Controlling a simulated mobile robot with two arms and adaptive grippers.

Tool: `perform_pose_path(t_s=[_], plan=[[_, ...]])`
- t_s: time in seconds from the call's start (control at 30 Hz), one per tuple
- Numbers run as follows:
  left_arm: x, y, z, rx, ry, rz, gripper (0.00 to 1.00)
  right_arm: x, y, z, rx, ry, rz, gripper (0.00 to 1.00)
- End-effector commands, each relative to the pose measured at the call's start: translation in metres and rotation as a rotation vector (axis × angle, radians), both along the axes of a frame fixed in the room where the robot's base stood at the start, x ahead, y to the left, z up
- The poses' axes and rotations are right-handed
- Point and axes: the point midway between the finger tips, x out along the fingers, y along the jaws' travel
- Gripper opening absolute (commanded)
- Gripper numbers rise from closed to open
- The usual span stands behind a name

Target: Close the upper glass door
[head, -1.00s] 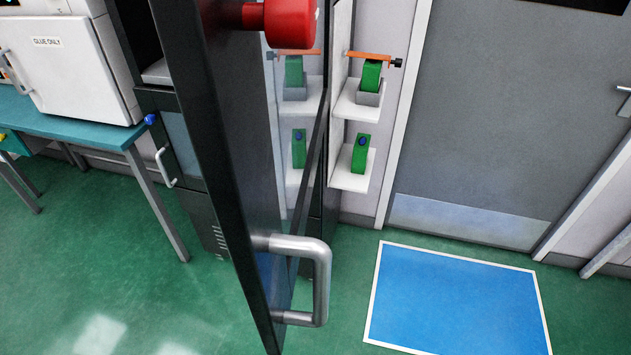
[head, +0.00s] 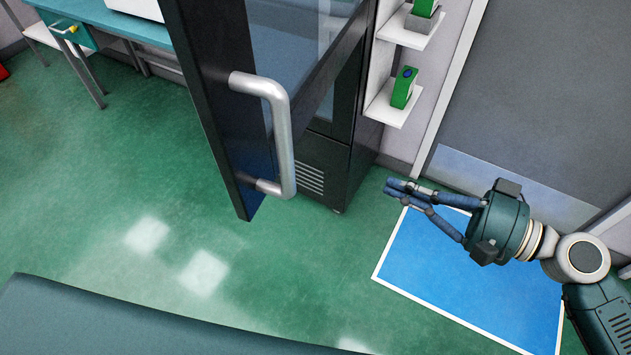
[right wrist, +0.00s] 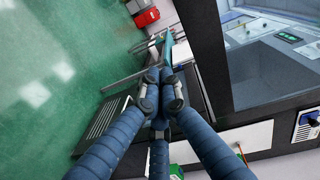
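The upper glass door (head: 222,110) stands open in the head view, with a dark frame and its free edge toward me. A grey bar handle (head: 284,135) is on it. My right gripper (head: 398,195) is to the right of the handle, apart from it, with its blue fingers pointing left. In the right wrist view, the fingertips (right wrist: 160,76) come together with nothing seen between them. A dark frame with glass (right wrist: 208,60) stands to the right of the fingers there. My left gripper is not in view.
The dark cabinet (head: 322,165) with a vent stands behind the door. White shelves (head: 388,110) with green items are on the wall beside it. A blue floor mat (head: 450,290) lies below my right arm. A teal table (head: 130,28) is at upper left. The green floor in front is clear.

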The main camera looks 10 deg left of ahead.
Motion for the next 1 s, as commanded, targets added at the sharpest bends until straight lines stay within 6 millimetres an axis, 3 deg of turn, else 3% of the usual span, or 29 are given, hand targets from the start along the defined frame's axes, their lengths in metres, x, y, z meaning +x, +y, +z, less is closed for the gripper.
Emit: perform_pose_path(t_s=[0.03, 0.1, 0.23, 0.47, 0.8, 1.0], plan=[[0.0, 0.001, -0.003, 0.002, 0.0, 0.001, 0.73, -0.02, 0.011, 0.02, 0.032, -0.001, 0.059, 0.0], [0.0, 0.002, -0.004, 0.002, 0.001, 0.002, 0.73, -0.041, 0.02, 0.04, 0.07, 0.01, 0.119, 0.0], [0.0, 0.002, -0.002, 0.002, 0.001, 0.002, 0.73, -0.059, 0.029, 0.058, 0.102, 0.018, 0.17, 0.0], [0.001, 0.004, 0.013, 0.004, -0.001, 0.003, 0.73, -0.054, 0.053, 0.064, 0.107, 0.019, 0.174, 0.0], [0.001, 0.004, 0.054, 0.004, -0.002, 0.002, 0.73, -0.039, 0.122, 0.066, 0.108, 0.019, 0.171, 0.0], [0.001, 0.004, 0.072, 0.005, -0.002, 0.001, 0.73, -0.033, 0.152, 0.064, 0.107, 0.02, 0.171, 0.0]])
